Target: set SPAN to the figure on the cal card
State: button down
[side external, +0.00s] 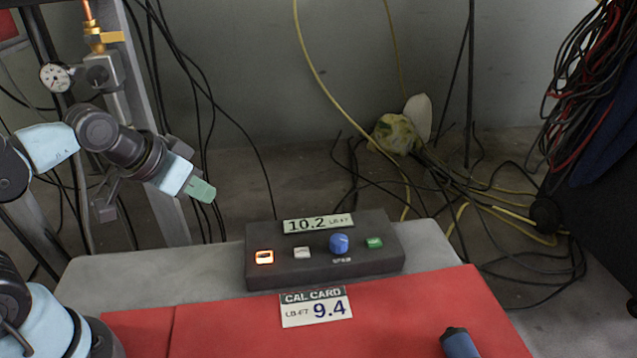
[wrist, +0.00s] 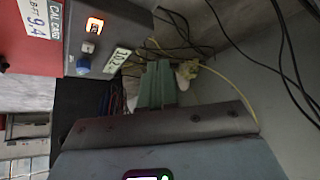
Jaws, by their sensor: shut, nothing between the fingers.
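A dark control box (side external: 260,278) stands on the grey bench. Its display (side external: 318,223) reads 10.2 LB-FT. On its front are a lit orange switch (side external: 264,257), a pale button (side external: 302,253), the blue SPAN knob (side external: 339,243) and a green button (side external: 374,243). The cal card (side external: 316,307) lies in front of the box and reads LB-FT 9.4. My gripper (side external: 202,190) is shut and empty, in the air to the left of and above the box, touching nothing. In the wrist view its green fingers (wrist: 157,85) are together, with the box (wrist: 105,42) at the upper left.
A red mat (side external: 400,315) covers the bench front. A blue-handled tool (side external: 460,343) lies near its front right. A metal post with a gauge (side external: 55,77) stands at the back left. Cables (side external: 490,190) lie on the floor behind.

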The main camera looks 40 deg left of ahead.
jog(key=c, duration=1.8)
grip_release()
jog(key=shift+c, duration=0.2)
jog(key=shift+o, duration=2.4)
jog(key=shift+w+d+r+m, duration=0.2)
jog(key=shift+w+r+m, duration=0.05)
jog(key=shift+w+m, duration=0.05)
jog(key=o, duration=0.6)
jog(key=w+d+r+m+g, duration=0.2)
jog(key=w+d+r+m, duration=0.1)
jog(key=shift+w+d+m+h, duration=0.1)
jog(key=shift+m+h, duration=0.2)
jog(key=m+g, duration=0.6)
jog(key=m, duration=0.7)
send_near(338, 238)
jog(key=f, duration=0.8)
jog(key=shift+s+d+f, duration=0.3)
jog(key=shift+s, duration=0.05)
jog(key=c, duration=1.1)
